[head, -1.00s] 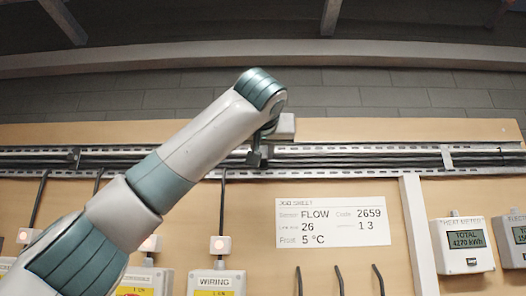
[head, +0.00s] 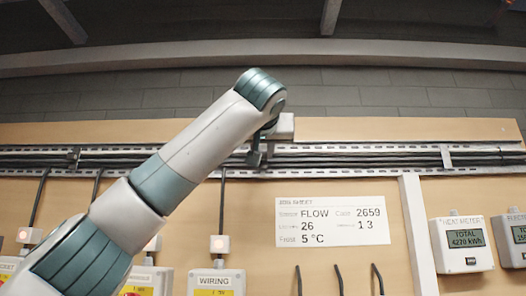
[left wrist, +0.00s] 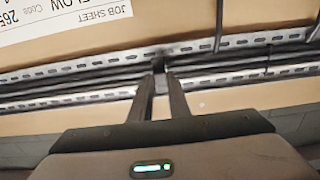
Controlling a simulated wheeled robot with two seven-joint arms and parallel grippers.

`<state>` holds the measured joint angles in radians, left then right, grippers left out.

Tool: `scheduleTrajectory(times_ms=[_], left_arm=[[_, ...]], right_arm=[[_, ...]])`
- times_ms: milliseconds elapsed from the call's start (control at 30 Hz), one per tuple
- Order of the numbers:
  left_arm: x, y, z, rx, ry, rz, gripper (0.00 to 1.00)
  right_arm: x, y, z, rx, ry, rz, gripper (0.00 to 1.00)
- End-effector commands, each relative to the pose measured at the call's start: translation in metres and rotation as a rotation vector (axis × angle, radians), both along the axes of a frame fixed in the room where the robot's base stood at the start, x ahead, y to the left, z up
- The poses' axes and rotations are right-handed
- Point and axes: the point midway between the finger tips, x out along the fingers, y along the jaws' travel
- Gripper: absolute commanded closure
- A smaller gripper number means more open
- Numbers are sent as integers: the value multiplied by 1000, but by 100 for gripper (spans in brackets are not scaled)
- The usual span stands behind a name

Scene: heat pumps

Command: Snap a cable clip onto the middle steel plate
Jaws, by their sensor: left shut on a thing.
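My left gripper (head: 254,158) is at the cable tray on the wall, its fingertips against or just in front of the black cables. A steel plate (head: 447,157) crosses the cables at right. Another (head: 73,156) crosses at left, with something dark on it. My right gripper is not in view.
Black cables (head: 350,159) run along the wall between two slotted rails (head: 380,148).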

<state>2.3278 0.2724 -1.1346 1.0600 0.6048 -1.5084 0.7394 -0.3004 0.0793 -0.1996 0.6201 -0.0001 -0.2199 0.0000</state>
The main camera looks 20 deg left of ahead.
Motion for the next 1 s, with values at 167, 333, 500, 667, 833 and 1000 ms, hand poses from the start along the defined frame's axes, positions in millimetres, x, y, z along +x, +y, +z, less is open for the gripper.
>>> scheduleTrajectory(times_ms=[167, 333, 500, 667, 833, 1000], left_arm=[[0, 0, 0, 0, 0, 0, 100], [1, 1, 0, 0, 0, 0, 100], [3, 1, 0, 0, 1, 0, 100], [5, 1, 0, 0, 1, 0, 100], [6, 2, 0, 0, 0, 0, 69], [5, 2, 0, 0, 0, 0, 69]], right_arm=[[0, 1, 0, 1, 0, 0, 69], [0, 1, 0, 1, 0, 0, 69], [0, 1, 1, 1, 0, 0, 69], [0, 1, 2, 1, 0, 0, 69], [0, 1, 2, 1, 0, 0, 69], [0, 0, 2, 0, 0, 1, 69]])
